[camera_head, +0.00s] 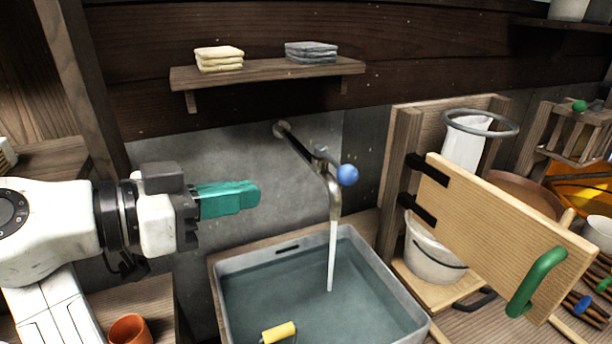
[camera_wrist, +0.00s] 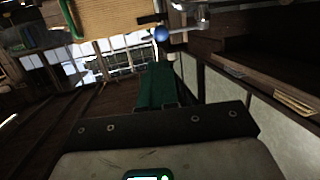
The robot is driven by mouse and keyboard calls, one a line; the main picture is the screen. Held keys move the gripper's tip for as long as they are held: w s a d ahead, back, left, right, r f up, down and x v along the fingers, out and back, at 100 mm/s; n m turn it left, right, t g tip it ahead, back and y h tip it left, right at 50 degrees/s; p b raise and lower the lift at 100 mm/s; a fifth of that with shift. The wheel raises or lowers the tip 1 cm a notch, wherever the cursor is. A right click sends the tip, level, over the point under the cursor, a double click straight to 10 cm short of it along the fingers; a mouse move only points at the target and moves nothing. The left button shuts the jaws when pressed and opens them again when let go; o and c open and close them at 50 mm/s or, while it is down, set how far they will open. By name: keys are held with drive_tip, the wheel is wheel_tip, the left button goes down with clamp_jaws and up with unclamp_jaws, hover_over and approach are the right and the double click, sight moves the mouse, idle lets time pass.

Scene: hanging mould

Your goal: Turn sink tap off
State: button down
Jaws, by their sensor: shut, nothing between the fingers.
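The sink tap (camera_head: 325,172) is a metal pipe coming out of the grey wall, with a blue ball knob (camera_head: 347,175) on its handle. A stream of water (camera_head: 332,255) runs from its spout into the grey sink basin (camera_head: 222,287), which holds water. My gripper (camera_head: 256,194) has teal fingers, is shut and empty, and is to the left of the tap, apart from it. In the wrist view the teal fingers (camera_wrist: 157,85) point toward the blue knob (camera_wrist: 162,34), which shows just beyond their tips.
A wooden shelf (camera_head: 270,73) with folded cloths is above the tap. A wooden door panel (camera_head: 500,225) with a green handle (camera_head: 537,281) stands open to the right. A yellow-handled item (camera_head: 278,332) is at the basin's front. An orange cup (camera_head: 129,330) stands lower left.

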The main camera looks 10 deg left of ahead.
sight(339, 176)
drive_tip(key=shift+s+a+r, duration=0.1)
drive_tip(key=shift+a+r, duration=0.15)
drive_tip(key=p+x, duration=0.3)
drive_tip(key=x, duration=1)
drive_tip(key=shift+p, duration=0.4)
drive_tip(key=shift+w+d+f, duration=0.2)
drive_tip(key=shift+w+d, duration=0.15)
drive_tip(key=shift+w, duration=0.1)
drive_tip(key=shift+d, duration=0.1)
